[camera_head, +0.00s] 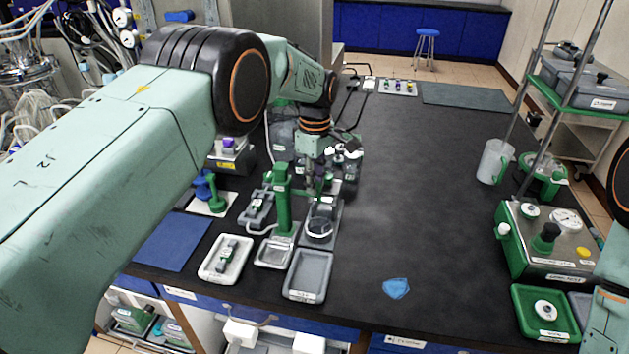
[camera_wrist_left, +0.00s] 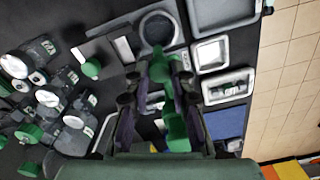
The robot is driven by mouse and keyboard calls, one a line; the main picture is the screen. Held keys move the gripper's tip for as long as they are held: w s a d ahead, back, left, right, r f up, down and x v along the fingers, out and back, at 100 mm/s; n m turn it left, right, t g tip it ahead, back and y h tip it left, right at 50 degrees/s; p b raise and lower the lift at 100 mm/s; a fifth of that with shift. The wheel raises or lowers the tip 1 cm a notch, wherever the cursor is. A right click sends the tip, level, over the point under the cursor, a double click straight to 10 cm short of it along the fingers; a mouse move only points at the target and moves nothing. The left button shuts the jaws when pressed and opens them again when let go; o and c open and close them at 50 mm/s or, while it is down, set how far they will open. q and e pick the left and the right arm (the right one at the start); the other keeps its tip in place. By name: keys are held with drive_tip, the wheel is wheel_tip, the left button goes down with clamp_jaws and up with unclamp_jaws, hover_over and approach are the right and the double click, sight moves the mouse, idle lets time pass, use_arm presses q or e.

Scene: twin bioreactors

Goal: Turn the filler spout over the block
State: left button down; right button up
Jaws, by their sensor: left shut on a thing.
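The filler is a green post (camera_head: 283,208) standing on a base with a grey tray in front. Its green spout (camera_wrist_left: 158,66) lies between the fingers of my left gripper (camera_wrist_left: 158,85) in the left wrist view. My left gripper (camera_head: 318,180) is shut on the spout, to the right of the post's top in the head view. A grey block (camera_head: 334,225) with a round ring stands just right of the post. It also shows in the left wrist view (camera_wrist_left: 178,38), beyond the spout. The gripper partly hides the spout in the head view. My right gripper is out of view.
A grey tray (camera_head: 306,292) and a white tray (camera_head: 213,270) lie at the near edge. Several bottles (camera_wrist_left: 45,95) stand close by the gripper. A blue scrap (camera_head: 396,288) lies on the dark bench, whose middle is clear. A green-and-steel device (camera_head: 512,262) stands at right.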

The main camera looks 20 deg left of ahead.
use_arm(q)
drive_tip(key=shift+w+r, duration=0.15)
drive_tip(key=c, duration=1.1)
unclamp_jaws()
drive_tip(key=shift+c, duration=0.2)
wheel_tip(320, 180, up, 12)
